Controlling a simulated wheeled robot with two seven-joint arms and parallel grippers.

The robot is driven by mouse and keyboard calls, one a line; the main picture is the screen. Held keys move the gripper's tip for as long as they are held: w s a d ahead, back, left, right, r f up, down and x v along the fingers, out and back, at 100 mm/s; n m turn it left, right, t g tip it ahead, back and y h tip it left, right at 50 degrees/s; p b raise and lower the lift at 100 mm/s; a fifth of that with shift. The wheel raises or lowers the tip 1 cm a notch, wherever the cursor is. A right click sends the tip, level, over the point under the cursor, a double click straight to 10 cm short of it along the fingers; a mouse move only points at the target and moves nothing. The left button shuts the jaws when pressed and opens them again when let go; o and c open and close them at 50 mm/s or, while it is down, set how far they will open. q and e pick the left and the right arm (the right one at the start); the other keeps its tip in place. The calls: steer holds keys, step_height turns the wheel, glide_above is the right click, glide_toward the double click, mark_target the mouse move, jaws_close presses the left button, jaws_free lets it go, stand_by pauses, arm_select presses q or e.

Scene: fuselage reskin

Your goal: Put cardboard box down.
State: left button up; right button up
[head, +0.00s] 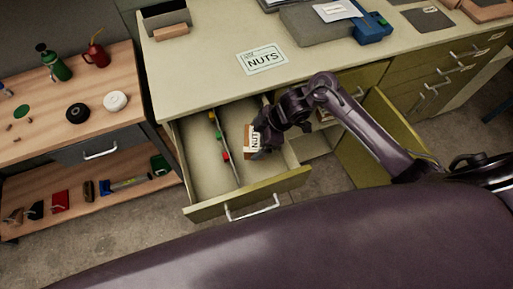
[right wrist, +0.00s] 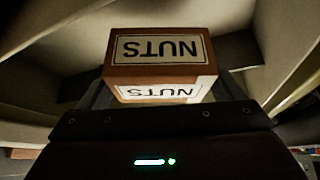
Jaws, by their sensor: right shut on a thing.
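The cardboard box (head: 254,138) is small and brown with white labels reading NUTS. It is in the right compartment of the open drawer (head: 247,199), partly hidden by my right gripper (head: 264,140). In the right wrist view the box (right wrist: 160,62) sits between the fingers of my right gripper (right wrist: 158,92), with two NUTS labels upside down in the picture. The right gripper is shut on the box. I cannot tell whether the box touches the drawer floor. My left gripper is not in view.
A divider (head: 225,150) with small coloured pieces splits the drawer; its left compartment looks empty. A NUTS label (head: 262,59) lies on the worktop (head: 205,68) above. Another open cabinet door (head: 400,125) is at the right. A wooden bench (head: 60,115) stands at the left.

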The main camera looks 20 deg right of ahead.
steer(key=shift+f, duration=1.25)
step_height(320, 180, down, 4)
steer(key=shift+r, duration=0.25)
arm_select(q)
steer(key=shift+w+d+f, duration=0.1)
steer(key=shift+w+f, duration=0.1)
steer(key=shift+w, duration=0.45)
arm_select(e)
steer(key=shift+f, duration=0.15)
steer(key=shift+f+b, duration=0.15)
steer(key=shift+b, duration=0.15)
steer(key=o, duration=1.3)
steer(key=shift+o, duration=0.2)
arm_select(q)
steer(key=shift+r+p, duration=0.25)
steer(key=shift+p, duration=0.1)
arm_select(e)
steer(key=v, duration=1.2)
